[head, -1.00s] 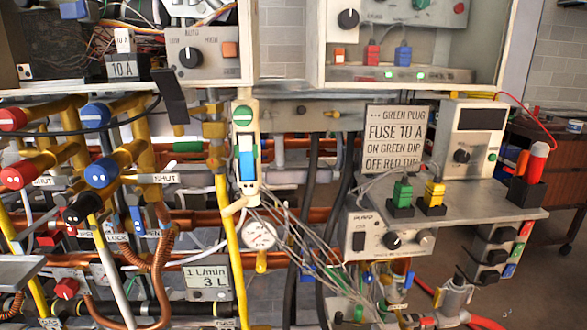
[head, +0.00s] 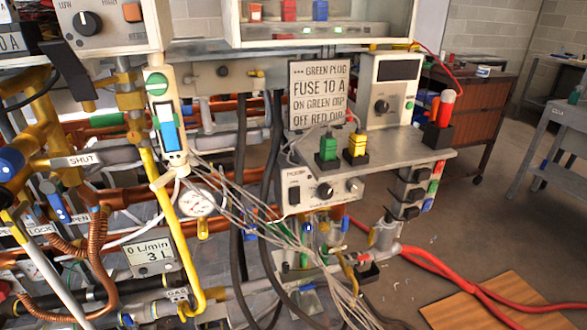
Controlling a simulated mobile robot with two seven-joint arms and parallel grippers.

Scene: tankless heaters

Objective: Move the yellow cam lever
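A small yellow lever-like piece (head: 347,268) shows low in the middle of the head view, beside a grey metal coupling (head: 384,238) where a red hose joins. I cannot tell for sure that it is the yellow cam lever, as it is small and partly behind cables. Larger yellow parts are the gas pipe (head: 182,265) and a yellow plug (head: 357,146) on the grey shelf. Neither of my grippers is in view.
The red hose (head: 433,261) runs right across the floor past a wooden board (head: 495,302). Loose grey cables (head: 262,220) hang before the pipes. A flow display (head: 149,254) reads 0 L/min, 3 L. A grey shelf (head: 425,158) juts out; floor to the right is open.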

